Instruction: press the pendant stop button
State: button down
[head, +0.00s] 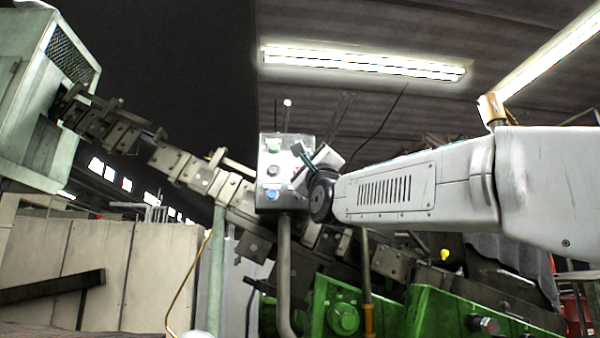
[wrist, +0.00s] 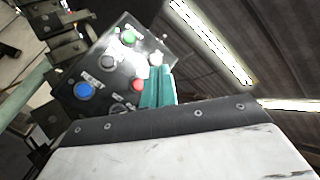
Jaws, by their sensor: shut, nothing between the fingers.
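The pendant (head: 264,182) is a grey box with coloured buttons on a bent pipe, in the middle of the head view. Its face (wrist: 97,75) fills the upper left of the wrist view. A red button (wrist: 137,85), which looks like the stop button, sits just left of my fingers; it is hidden in the head view. Green (wrist: 128,38), blue (wrist: 84,90) and black (wrist: 106,61) buttons and a pale one (wrist: 155,58) also show. My gripper (head: 297,147) is shut and empty in front of the pendant's right side. Its teal fingers (wrist: 161,74) overlap the face; contact cannot be told.
A chain-like conveyor (head: 185,170) slopes down from the left behind the pendant. A green machine frame (head: 343,312) stands below my arm. A grey pipe (head: 285,270) supports the pendant. The space above the pendant looks open, apart from thin rods.

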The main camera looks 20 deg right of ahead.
jog(key=w+d, duration=0.1)
jog(key=w, duration=0.7)
jog(key=shift+w+d, duration=0.3)
jog(key=shift+d, duration=0.05)
jog(key=shift+w, duration=0.1)
dwell(1.8)
jog(key=shift+w+d, duration=0.1)
jog(key=shift+w, duration=0.2)
jog(key=shift+w+d, duration=0.1)
jog(key=shift+w, duration=0.35)
dwell(0.5)
dwell(0.4)
jog(key=shift+s+a, duration=0.2)
jog(key=shift+s, duration=0.65)
jog(key=s, duration=0.3)
jog(key=s+a, duration=0.1)
jog(key=s, duration=0.1)
